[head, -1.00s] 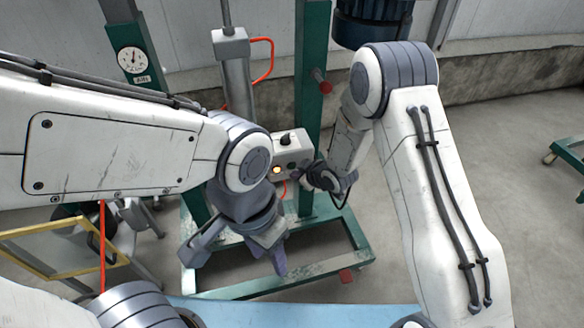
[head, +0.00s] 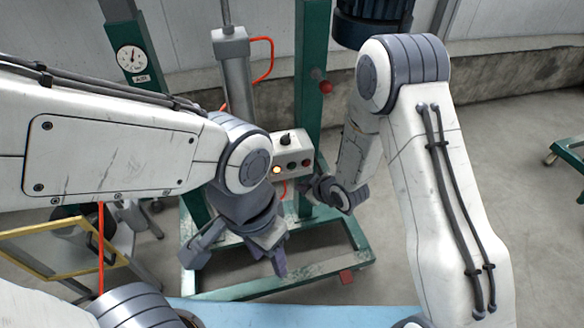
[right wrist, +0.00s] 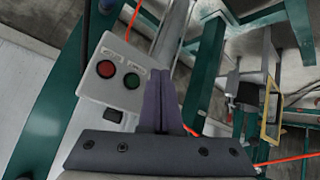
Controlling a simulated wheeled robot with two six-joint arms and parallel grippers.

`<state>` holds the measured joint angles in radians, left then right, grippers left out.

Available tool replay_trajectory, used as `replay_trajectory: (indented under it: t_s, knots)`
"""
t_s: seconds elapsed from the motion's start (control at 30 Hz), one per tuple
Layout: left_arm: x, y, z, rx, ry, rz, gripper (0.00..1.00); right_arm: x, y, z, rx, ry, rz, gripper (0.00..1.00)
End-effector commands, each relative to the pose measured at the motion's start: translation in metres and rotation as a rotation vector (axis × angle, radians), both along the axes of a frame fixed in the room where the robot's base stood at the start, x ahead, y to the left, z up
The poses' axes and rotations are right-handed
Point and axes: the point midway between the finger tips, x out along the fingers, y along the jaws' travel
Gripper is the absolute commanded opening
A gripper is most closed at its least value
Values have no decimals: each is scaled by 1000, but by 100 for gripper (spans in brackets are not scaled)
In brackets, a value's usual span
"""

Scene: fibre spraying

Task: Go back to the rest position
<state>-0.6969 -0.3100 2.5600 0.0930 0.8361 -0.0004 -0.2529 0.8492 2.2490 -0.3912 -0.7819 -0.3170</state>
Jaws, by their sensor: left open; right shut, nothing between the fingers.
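My left gripper (head: 236,264) hangs low at the left-centre of the head view, fingers spread wide and nothing between them. It is in front of the green frame's base. My right gripper (head: 318,188) is near the right side of a grey control box (head: 292,164), partly hidden by its own wrist. In the right wrist view its two dark fingers (right wrist: 158,100) are together with nothing between them. The control box (right wrist: 121,79) shows there with a red and a green button, left of the fingertips. I cannot tell whether they touch it.
A green press frame (head: 313,85) stands behind both arms, with a dial gauge (head: 132,58) and a red knob (head: 326,87). A yellow-edged panel (head: 45,262) is at lower left. A light blue surface (head: 270,313) lies at the bottom.

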Motion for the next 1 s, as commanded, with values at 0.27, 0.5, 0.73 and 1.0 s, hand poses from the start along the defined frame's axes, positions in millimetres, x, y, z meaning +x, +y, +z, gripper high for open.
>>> replay_trajectory:
  t_s: [0.27,0.5,0.73,1.0]
  knots:
    - [0,0,0,0,0,0,50,0,0,0,0,0,0,0]
    - [0,0,0,0,0,0,50,-2,2,9,-14,13,-6,0]
    - [0,0,0,0,0,0,50,-39,5,69,-115,155,-86,0]
    - [0,0,0,0,0,0,50,-150,-7,143,-205,425,-215,0]
